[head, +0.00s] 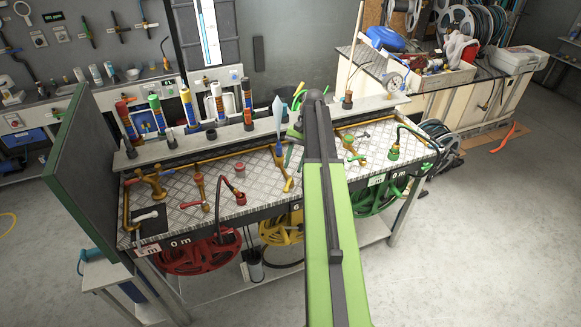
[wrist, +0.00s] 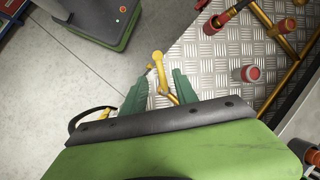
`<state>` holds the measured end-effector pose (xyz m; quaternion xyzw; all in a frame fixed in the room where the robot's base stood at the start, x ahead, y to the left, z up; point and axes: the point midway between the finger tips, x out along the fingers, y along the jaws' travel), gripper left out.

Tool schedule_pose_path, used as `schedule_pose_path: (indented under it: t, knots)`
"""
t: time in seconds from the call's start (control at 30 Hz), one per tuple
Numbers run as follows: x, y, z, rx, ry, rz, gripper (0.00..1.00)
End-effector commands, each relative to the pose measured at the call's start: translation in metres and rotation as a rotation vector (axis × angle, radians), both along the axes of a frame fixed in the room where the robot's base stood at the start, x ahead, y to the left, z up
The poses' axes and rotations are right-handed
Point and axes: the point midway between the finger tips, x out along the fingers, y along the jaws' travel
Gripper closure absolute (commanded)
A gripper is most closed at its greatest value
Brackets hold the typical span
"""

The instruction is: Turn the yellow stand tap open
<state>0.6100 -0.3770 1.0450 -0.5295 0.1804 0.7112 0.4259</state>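The yellow stand tap (wrist: 158,62) shows in the wrist view at the edge of the tread-plate bench top, a yellow stem with a rounded end. In the head view a yellow-brass tap (head: 287,183) stands at the middle of the bench, just left of my green arm. My gripper (wrist: 161,77) has its two dark green fingers apart, one on each side of the yellow tap in the picture. I cannot tell whether either finger touches it. In the head view my gripper is mostly hidden by my arm.
A red tap (wrist: 222,18) and a red cap (wrist: 248,73) are to the right in the wrist view. A green tap (head: 393,153) stands right of my arm. A red reel (head: 197,257) and yellow reel (head: 280,228) hang below. A dark green panel (head: 85,165) closes the bench's left end.

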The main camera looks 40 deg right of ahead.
Motion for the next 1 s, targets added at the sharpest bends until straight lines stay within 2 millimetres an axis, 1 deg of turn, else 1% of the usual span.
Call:
schedule_pose_path:
  t: [0.03, 0.1, 0.2, 0.5, 0.57, 0.6, 0.63, 0.67, 0.77, 0.8, 0.87, 0.9, 0.97, 1.0]
  knots:
    - [0.002, -0.007, 0.024, 0.000, 0.000, -0.001, 0.65]
    - [0.003, -0.013, 0.036, 0.000, 0.001, -0.002, 0.65]
    - [0.004, -0.018, 0.045, -0.001, 0.001, -0.001, 0.65]
    - [0.003, -0.020, 0.043, -0.001, 0.001, 0.000, 0.65]
    - [0.004, -0.017, 0.042, -0.002, 0.000, 0.005, 0.73]
    - [0.005, -0.008, 0.039, -0.007, -0.003, 0.018, 0.78]
    - [0.006, 0.003, 0.035, -0.015, -0.006, 0.037, 0.82]
    - [0.008, 0.019, 0.030, -0.026, -0.011, 0.064, 0.86]
    - [0.014, 0.100, 0.005, -0.090, -0.044, 0.210, 0.99]
    - [0.014, 0.139, -0.007, -0.123, -0.063, 0.288, 1.00]
    - [0.009, 0.197, -0.023, -0.174, -0.096, 0.410, 1.00]
    - [0.003, 0.231, -0.032, -0.206, -0.120, 0.488, 1.00]
    - [-0.006, 0.276, -0.044, -0.251, -0.156, 0.599, 1.00]
    - [-0.014, 0.302, -0.050, -0.276, -0.180, 0.667, 1.00]
